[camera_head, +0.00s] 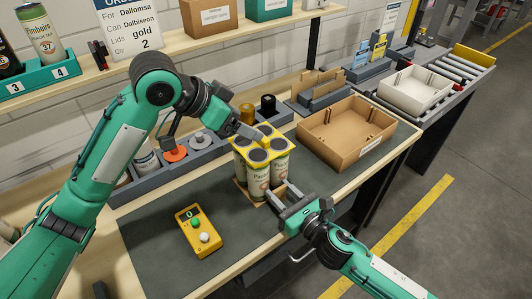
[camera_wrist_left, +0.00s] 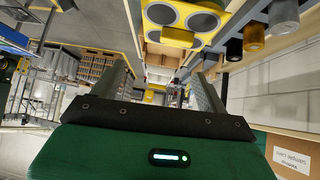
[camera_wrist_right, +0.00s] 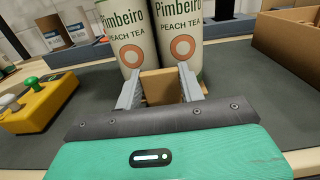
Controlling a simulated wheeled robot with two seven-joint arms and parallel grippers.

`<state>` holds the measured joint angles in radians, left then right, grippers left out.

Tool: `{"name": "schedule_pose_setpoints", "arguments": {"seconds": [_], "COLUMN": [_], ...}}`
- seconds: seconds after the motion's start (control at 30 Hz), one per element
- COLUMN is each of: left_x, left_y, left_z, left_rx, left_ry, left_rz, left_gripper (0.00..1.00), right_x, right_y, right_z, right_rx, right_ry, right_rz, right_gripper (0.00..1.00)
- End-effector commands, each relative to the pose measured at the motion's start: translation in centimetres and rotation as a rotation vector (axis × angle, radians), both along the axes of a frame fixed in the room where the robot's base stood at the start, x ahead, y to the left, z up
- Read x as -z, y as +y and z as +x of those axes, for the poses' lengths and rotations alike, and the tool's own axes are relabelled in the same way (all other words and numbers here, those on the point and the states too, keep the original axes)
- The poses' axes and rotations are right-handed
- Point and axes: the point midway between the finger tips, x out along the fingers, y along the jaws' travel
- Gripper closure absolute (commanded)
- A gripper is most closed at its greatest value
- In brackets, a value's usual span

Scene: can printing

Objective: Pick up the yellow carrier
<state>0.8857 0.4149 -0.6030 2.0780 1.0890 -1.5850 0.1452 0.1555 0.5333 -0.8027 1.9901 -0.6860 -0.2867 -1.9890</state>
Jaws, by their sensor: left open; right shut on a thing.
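The yellow carrier (camera_head: 264,131) sits as a yellow top over several upright Pimbeiro peach tea cans (camera_head: 257,180) on the dark mat. In the left wrist view, the carrier (camera_wrist_left: 178,38) shows at the top edge with round can tops in it. My left gripper (camera_head: 243,129) is open at the left side of the carrier's top; whether it touches is unclear. My right gripper (camera_head: 275,192) is low at the cans' front, shut on a tan block (camera_wrist_right: 160,87) at their foot. The block's far part is hidden by the cans.
A yellow button box (camera_head: 199,232) is on the mat at front left. An open cardboard box (camera_head: 346,132) stands to the right. A shelf runs above. The mat's front middle is clear.

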Motion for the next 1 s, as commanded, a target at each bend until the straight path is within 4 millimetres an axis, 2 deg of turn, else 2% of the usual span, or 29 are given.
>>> {"name": "schedule_pose_setpoints", "arguments": {"seconds": [0.2, 0.43, 0.67, 1.0], "left_x": [-0.2, -0.6, -1.7, -4.1], "left_y": [-3.3, -5.4, -5.9, -5.2], "left_z": [1.1, 2.1, 3.5, 5.2], "left_rx": [0.068, 0.093, 0.061, -0.029], "left_ry": [0.112, 0.221, 0.312, 0.394], "left_rz": [0.137, 0.305, 0.482, 0.650], "left_gripper": [0.24, 0.24, 0.24, 0.24], "right_x": [0.1, 0.0, 0.1, 0.1], "right_y": [0.0, 0.0, 0.0, 0.0], "right_z": [0.0, 0.0, 0.0, 0.0], "right_rx": [0.000, 0.000, 0.000, 0.001], "right_ry": [0.001, 0.001, 0.001, 0.001], "right_rz": [-0.001, -0.001, -0.001, -0.001], "right_gripper": [0.84, 0.84, 0.84, 0.84]}}
